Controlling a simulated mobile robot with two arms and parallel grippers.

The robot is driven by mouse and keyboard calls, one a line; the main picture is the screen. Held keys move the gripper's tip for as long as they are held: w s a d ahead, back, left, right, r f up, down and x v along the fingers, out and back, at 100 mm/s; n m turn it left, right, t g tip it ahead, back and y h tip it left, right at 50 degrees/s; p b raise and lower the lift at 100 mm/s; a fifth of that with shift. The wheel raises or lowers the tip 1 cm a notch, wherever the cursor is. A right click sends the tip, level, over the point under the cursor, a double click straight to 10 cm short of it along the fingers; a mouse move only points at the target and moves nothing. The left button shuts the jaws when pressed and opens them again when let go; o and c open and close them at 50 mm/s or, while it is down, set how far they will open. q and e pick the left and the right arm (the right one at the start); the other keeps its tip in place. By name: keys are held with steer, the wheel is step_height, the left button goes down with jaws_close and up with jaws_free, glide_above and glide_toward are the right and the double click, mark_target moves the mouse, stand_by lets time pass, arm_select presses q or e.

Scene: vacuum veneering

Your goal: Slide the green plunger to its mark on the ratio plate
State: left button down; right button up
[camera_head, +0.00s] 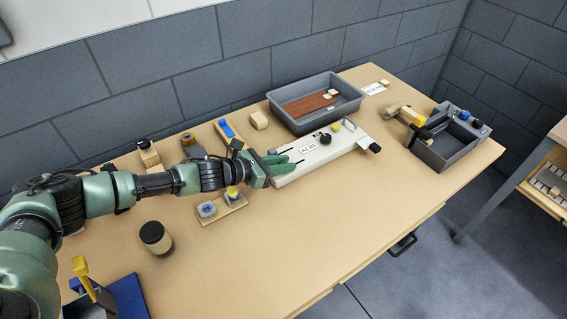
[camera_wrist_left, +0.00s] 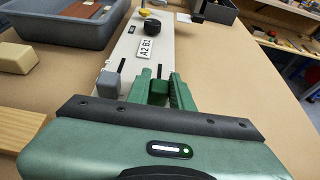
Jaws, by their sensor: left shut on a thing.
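The ratio plate (camera_head: 335,147) is a long off-white board on the bench, with a label reading A2 B1 (camera_wrist_left: 146,47) and two dark slot lines beyond the plungers. My left gripper (camera_head: 289,163) reaches over its near left end. In the left wrist view my left gripper (camera_wrist_left: 158,84) is shut on the green plunger (camera_wrist_left: 158,90), a small green block between its two green fingers. A grey plunger (camera_wrist_left: 108,84) stands beside it to the left, just outside the fingers. In the head view the fingers hide the green plunger. My right gripper is not in view.
A grey tray (camera_head: 345,112) with a brown sheet lies behind the plate. A black knob (camera_head: 325,138) and yellow knob (camera_head: 336,126) stand on the plate. A wooden holder with cups (camera_head: 221,209) and a dark-lidded jar (camera_head: 155,237) are nearby. The front bench is clear.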

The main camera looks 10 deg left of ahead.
mark_target(295, 158)
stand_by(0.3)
arm_select(q)
steer(key=shift+w+d, duration=0.15)
steer(key=w+d+b, duration=0.1)
steer(key=w+d, duration=0.1)
steer(key=shift+w+d, duration=0.35)
steer(key=c, duration=1.2)
jaws_free()
steer(key=shift+s, duration=0.1)
steer(key=shift+c, duration=0.2)
steer(key=shift+a, duration=0.1)
steer(key=v, duration=0.6)
steer(key=shift+s+a+r+b, duration=0.1)
steer(key=shift+s+a+b, duration=0.15)
steer(key=shift+a+b, duration=0.1)
steer(key=shift+s+a+r, duration=0.2)
steer(key=shift+s, duration=0.15)
